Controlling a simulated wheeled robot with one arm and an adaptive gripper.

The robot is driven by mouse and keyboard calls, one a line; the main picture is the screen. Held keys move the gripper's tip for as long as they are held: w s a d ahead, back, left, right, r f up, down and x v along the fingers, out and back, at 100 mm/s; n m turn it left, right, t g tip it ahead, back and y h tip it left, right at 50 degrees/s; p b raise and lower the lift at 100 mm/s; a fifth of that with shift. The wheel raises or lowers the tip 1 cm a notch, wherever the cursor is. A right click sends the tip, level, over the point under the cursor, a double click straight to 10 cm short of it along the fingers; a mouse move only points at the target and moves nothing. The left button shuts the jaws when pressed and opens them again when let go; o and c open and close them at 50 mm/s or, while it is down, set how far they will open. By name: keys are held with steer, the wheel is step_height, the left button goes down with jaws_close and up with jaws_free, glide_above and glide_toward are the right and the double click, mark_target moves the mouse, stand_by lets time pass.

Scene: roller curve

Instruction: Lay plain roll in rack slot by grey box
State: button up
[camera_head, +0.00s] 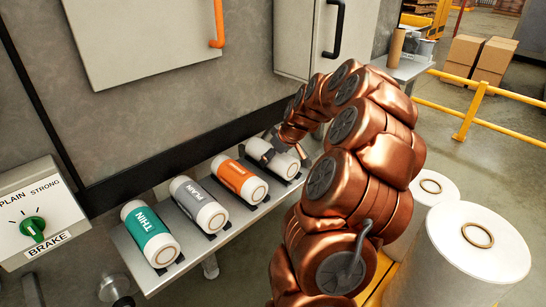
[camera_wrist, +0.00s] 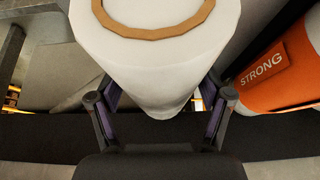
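A white roll (camera_head: 284,163) lies at the right end of the rack shelf (camera_head: 216,254). My gripper (camera_head: 268,150) is at this roll, coming from above and behind. In the wrist view the white roll (camera_wrist: 160,55) with its brown core ring lies between my two fingers (camera_wrist: 160,112). The pads look close to its sides, but I cannot tell if they press on it. Its label is hidden. A grey-banded roll marked PLAIN (camera_head: 199,203) lies second from the left. A white-grey box marked BRAKE (camera_head: 38,213) with a green knob is at the left.
A teal THIN roll (camera_head: 150,234) lies at the shelf's left end, an orange STRONG roll (camera_head: 239,180) right of PLAIN. Black cradles hold the rolls. A grey machine wall rises behind. Large white rolls (camera_head: 479,243) stand at right, near a yellow rail (camera_head: 478,105).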

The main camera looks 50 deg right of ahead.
steer(key=o, duration=0.3)
steer(key=shift+o, duration=0.2)
steer(key=v, duration=1.2)
steer(key=shift+n+g+y, duration=0.6)
steer(key=shift+g+y, duration=0.2)
steer(key=shift+g, duration=0.1)
steer(key=a, duration=0.5)
steer(key=w+a, duration=0.1)
steer(key=a, duration=0.9)
steer(key=shift+w+f, duration=0.15)
steer(key=shift+f, duration=0.05)
steer(key=s+a+f+g, duration=0.2)
steer(key=s+a, duration=0.4)
steer(key=a, duration=0.4)
steer(key=s+a+f+g, duration=0.2)
steer(key=s+a+g, duration=0.1)
steer(key=s+a, duration=0.5)
steer(key=s+a+f+m+g+h, duration=0.1)
steer(key=s+a, duration=0.1)
steer(key=s, duration=0.4)
steer(key=s+a+f+g, duration=0.1)
steer(key=s+a+f, duration=0.15)
steer(key=s, duration=0.25)
step_height(320, 180, up, 20)
steer(key=t+p, duration=0.1)
steer(key=p, duration=1.7)
